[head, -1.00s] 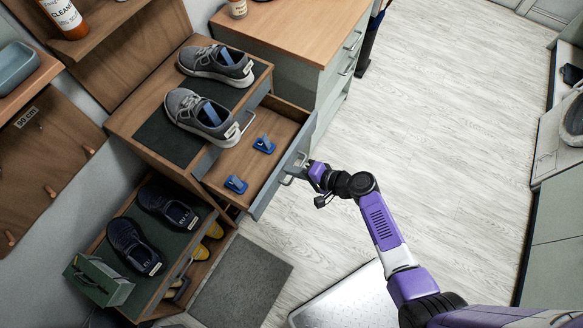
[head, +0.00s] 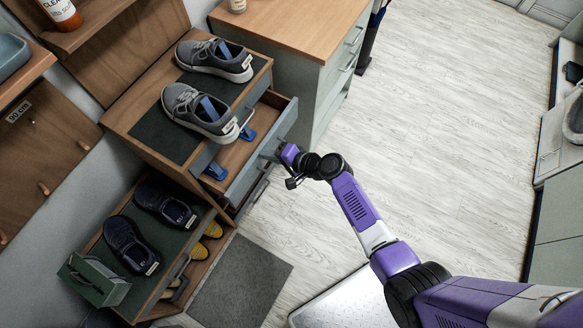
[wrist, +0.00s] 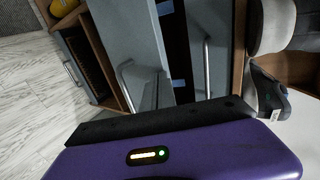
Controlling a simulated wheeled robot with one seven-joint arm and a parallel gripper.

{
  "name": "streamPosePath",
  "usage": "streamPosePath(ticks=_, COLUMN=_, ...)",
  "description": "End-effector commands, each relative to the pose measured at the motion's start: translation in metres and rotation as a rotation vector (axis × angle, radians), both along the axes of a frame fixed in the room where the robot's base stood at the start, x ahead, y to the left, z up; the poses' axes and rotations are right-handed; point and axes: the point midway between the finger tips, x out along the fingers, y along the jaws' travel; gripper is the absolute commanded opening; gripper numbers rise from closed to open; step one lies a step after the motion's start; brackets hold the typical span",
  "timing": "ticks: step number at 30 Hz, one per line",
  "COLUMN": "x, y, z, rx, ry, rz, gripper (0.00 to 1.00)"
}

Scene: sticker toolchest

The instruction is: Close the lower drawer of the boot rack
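Grey sneakers (head: 205,112) stand on the rack's top. A low shelf at the left holds dark shoes (head: 125,240) and a green box (head: 95,280). A wood-topped cabinet (head: 285,30) stands just behind the drawer. A grey mat (head: 240,282) lies in front; floor to the right is clear.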

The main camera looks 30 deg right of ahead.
Motion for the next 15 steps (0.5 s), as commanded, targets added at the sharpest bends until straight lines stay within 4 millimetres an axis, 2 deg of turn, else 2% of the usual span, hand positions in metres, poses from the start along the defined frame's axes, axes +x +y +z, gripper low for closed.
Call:
streamPosePath(ticks=1, x=0.012, y=0.007, z=-0.002, rx=-0.001, ry=-0.003, rz=0.004, gripper=0.00)
streamPosePath(ticks=6, x=0.040, y=0.022, z=-0.002, rx=-0.001, ry=-0.003, rz=0.001, gripper=0.00)
streamPosePath(ticks=15, x=0.067, y=0.038, z=-0.001, rx=0.000, ry=0.000, rz=-0.001, gripper=0.00)
